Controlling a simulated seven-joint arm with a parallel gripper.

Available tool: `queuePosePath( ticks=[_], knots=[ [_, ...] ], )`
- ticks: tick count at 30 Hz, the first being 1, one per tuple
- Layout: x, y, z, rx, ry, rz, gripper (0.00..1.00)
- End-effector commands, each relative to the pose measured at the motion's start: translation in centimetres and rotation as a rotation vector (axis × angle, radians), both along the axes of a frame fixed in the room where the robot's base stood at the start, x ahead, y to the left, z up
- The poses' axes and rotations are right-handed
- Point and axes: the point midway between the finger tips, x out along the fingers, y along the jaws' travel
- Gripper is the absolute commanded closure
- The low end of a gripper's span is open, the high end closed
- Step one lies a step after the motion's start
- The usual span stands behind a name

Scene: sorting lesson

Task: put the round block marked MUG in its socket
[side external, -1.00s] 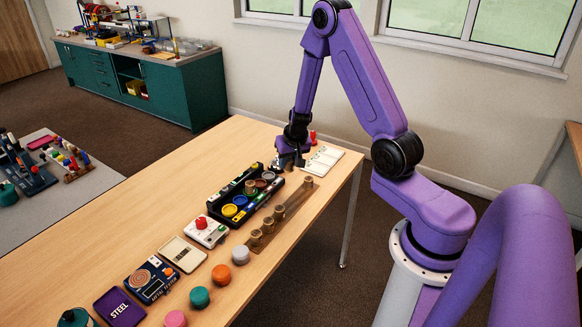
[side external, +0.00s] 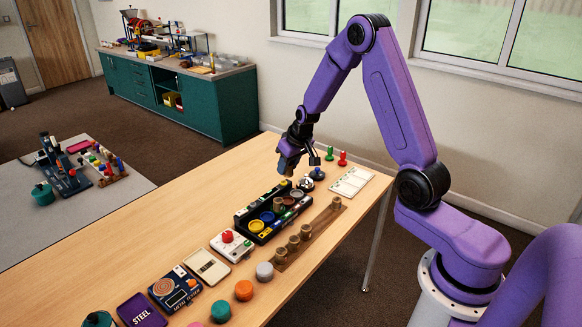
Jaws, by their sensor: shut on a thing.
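My gripper (side external: 287,170) is seen from the side, small and dark. It is shut on what looks like a small round block, mostly hidden by the fingers; I cannot read a marking on it. It hangs above the far end of the black tray (side external: 240,222), apart from the tray as far as I can tell. The tray has round sockets with coloured linings, among them a yellow one (side external: 257,226) and a blue one (side external: 267,216). One brown round block (side external: 278,204) stands in the tray. No MUG marking is legible.
A wooden strip (side external: 319,220) beside the tray bears several brown round blocks (side external: 293,243), with a gap before the far one. Knobbed stamps (side external: 342,158) and a white board (side external: 350,182) lie beyond. A white device with a red button (side external: 231,245) stands near the tray. The table's left part is clear.

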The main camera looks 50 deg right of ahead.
Motion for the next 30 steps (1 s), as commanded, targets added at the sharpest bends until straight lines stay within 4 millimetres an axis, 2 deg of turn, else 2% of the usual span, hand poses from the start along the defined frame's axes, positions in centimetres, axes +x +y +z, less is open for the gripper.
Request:
queuePosePath(
  ticks=[9,15,21,30],
  knots=[
    [3.4,-6.2,-5.4,0.001,0.0,-0.145,0.94],
    [4.2,-9.1,-8.0,0.001,-0.004,-0.209,0.94],
    [4.4,-10.1,-9.0,0.001,-0.006,-0.23,0.94],
    [4.4,-10.1,-11.3,0.002,-0.004,-0.231,0.94]
  ],
)
